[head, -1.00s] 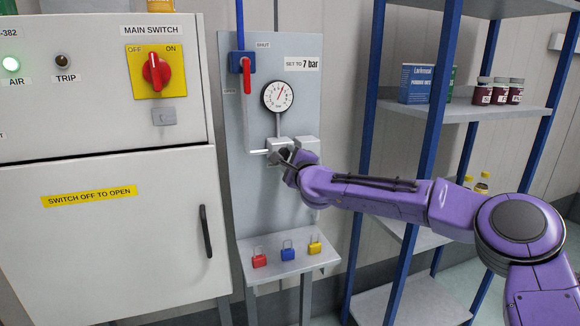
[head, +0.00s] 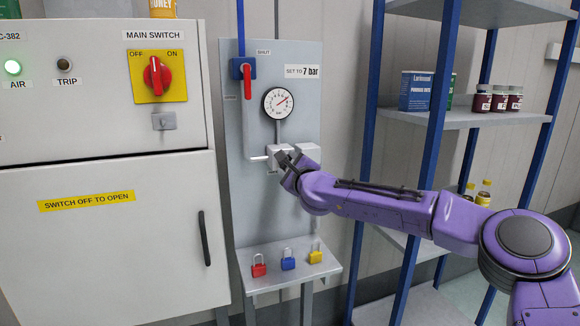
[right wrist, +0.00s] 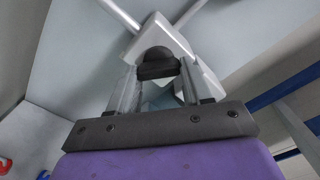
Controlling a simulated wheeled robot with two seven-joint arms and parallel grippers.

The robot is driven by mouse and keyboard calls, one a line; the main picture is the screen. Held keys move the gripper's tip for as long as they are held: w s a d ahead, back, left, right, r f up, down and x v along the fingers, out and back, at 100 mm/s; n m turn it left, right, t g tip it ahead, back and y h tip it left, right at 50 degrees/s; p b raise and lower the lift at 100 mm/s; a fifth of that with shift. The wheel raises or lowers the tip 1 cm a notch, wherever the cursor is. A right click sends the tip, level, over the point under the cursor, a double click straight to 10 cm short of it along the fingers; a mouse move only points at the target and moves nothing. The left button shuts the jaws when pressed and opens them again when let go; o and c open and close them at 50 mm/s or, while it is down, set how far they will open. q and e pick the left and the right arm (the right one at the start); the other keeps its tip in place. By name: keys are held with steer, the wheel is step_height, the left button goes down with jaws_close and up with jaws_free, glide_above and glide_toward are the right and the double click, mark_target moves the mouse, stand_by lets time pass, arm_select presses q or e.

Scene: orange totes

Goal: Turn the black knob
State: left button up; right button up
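The black knob (right wrist: 157,62) shows in the right wrist view, on the front of a light grey regulator block (right wrist: 168,40). My right gripper (right wrist: 157,72) has one finger on each side of the knob, and both appear to touch it. In the head view my right gripper (head: 288,158) is at the regulator body (head: 308,152), below the round pressure gauge (head: 278,102); the knob is hard to make out there. The gauge needle points to the upper right. A label (head: 302,71) reads "SET TO 7 bar". My left gripper is not in view.
A red-handled shut-off valve (head: 246,73) is up and left of the gauge. Red, blue and yellow padlocks stand on a small ledge (head: 300,262) below. A cabinet (head: 110,240) is on the left, blue-framed shelves (head: 470,116) on the right.

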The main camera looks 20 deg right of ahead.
steer(key=o, duration=0.4)
steer(key=s+b, duration=0.1)
steer(key=s, duration=0.2)
steer(key=s+b, duration=0.1)
steer(key=s, duration=0.6)
steer(key=shift+s+d+b, duration=0.25)
steer(key=shift+s+b, duration=0.05)
steer(key=shift+b, duration=0.1)
